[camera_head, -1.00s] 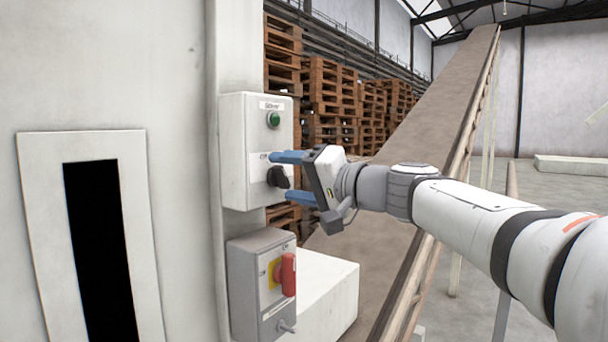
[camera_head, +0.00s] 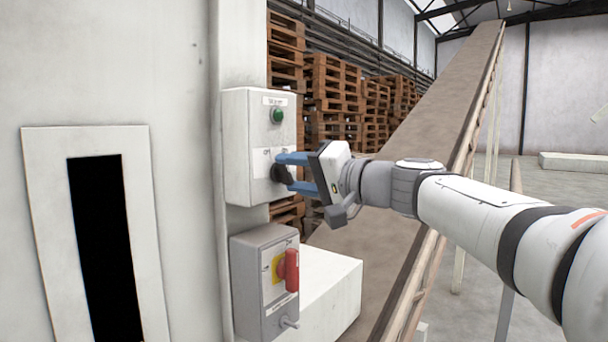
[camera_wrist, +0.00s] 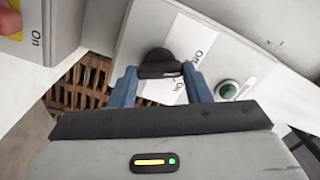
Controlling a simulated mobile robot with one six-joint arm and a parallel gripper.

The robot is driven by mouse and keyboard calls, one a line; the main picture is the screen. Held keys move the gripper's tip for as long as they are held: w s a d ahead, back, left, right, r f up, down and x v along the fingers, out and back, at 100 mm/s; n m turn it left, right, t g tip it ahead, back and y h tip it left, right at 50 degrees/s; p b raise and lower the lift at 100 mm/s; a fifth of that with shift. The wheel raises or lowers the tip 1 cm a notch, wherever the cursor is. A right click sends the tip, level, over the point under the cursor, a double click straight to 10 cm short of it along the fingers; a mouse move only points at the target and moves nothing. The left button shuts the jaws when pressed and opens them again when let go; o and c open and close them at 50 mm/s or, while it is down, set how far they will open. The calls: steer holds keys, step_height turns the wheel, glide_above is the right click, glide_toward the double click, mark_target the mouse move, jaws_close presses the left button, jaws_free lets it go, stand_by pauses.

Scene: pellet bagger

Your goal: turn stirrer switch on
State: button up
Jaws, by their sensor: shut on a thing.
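The stirrer switch is a black rotary knob (camera_head: 279,173) low on the front of a white control box (camera_head: 246,150). In the wrist view the knob (camera_wrist: 160,62) sits on a white label, part of which reads "On". My gripper (camera_head: 287,172) has its two blue fingers closed around the knob, one on each side; the wrist view shows the fingertips (camera_wrist: 160,72) at the grip bar's ends. A green lamp (camera_head: 277,116) is above the knob on the same box. Whether it is lit I cannot tell.
Below is a grey box (camera_head: 263,290) with a red handle (camera_head: 291,270) on a yellow plate. A white block (camera_head: 332,285) stands beside it. A sloping conveyor (camera_head: 420,150) runs behind my arm. Stacked pallets (camera_head: 335,95) stand at the back.

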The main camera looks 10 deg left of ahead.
steer(key=m+b, duration=0.1)
steer(key=m, duration=1)
steer(key=shift+p, duration=0.35)
steer(key=shift+f+m, duration=0.1)
steer(key=shift+m, duration=0.3)
steer(key=o, duration=1)
